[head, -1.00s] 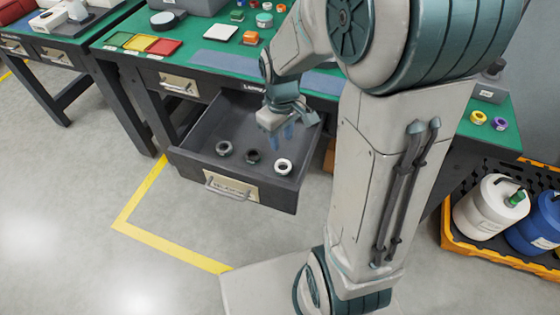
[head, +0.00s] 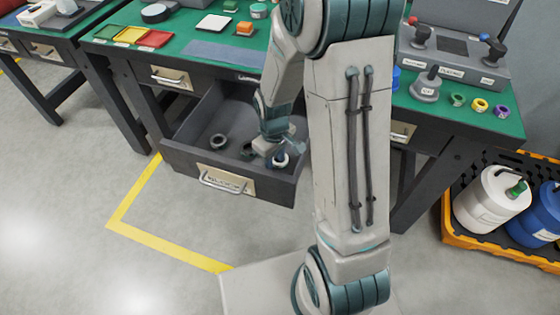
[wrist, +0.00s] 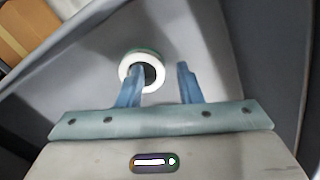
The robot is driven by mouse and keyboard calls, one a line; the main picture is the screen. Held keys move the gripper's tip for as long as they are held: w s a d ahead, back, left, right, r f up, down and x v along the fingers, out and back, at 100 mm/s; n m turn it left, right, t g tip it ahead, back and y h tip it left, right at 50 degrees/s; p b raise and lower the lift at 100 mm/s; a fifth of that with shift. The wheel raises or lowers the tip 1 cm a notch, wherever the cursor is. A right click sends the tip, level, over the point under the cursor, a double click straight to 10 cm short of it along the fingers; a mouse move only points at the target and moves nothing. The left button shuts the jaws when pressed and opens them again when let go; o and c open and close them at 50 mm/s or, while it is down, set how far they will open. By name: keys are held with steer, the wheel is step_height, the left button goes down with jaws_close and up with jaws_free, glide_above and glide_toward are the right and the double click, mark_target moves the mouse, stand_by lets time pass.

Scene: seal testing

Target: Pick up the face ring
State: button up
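Three rings lie in the open drawer (head: 203,172). One is a white ring (head: 281,161) with a dark centre, at the right. A dark ring (head: 246,154), partly hidden by my arm, is beside it, and a grey ring (head: 217,142) is farther left. Which one is called the face ring I cannot tell. My gripper (head: 275,150) is low in the drawer at the white ring. In the wrist view my gripper (wrist: 158,75) is open. Its left finger overlaps the white ring (wrist: 126,70); the right finger is clear of it. Whether the finger touches the ring is unclear.
The drawer walls surround my gripper closely. The green-topped table (head: 185,55) above holds coloured trays, a grey control box (head: 455,65) and several small coloured rings. A yellow crate (head: 490,250) with containers stands at the right.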

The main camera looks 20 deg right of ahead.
steer(key=shift+f, duration=0.3)
jaws_close()
steer(key=shift+r, duration=0.1)
